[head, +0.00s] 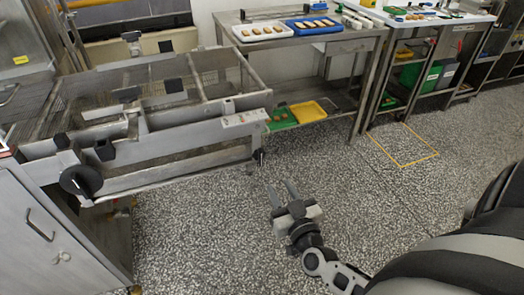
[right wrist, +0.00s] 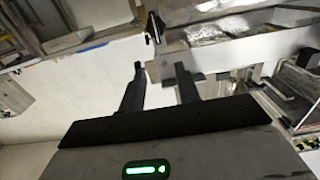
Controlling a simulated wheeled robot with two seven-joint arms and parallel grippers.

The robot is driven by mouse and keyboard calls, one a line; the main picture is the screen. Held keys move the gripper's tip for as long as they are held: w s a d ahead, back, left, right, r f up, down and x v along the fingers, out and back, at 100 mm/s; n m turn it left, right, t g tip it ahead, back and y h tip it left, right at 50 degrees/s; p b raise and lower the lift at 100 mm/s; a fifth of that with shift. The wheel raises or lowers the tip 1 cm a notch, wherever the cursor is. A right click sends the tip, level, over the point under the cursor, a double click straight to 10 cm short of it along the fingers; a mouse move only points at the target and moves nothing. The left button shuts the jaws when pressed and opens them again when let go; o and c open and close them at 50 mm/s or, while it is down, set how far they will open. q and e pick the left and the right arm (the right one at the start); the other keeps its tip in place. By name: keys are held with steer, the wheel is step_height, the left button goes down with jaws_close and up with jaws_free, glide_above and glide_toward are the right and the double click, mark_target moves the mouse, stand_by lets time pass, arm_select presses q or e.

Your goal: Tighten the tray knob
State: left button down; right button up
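The metal enrober frame with its mesh bed (head: 180,165) stands at the left of the head view. A small black knob (head: 259,156) is on its near right corner, below a light control panel (head: 245,118). I cannot tell for sure that it is the tray knob. My right gripper (head: 281,189) is open and empty, below and slightly right of that knob in the picture, apart from it. In the right wrist view, the open fingers (right wrist: 159,69) point towards a black knob-like part (right wrist: 154,28) beyond their tips. My left gripper is out of view.
A large black handwheel (head: 82,181) and black blocks (head: 105,149) are on the enrober's left. A steel table (head: 300,38) with trays of pieces stands behind; a yellow tray (head: 308,111) is on its lower shelf. The speckled floor around my right gripper is clear.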

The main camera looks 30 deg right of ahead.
mark_target(262, 153)
steer(key=b+x, duration=0.1)
steer(key=x, duration=1.4)
steer(key=shift+w+d+b, duration=0.3)
steer(key=shift+b, duration=0.05)
steer(key=shift+f, duration=0.1)
jaws_close()
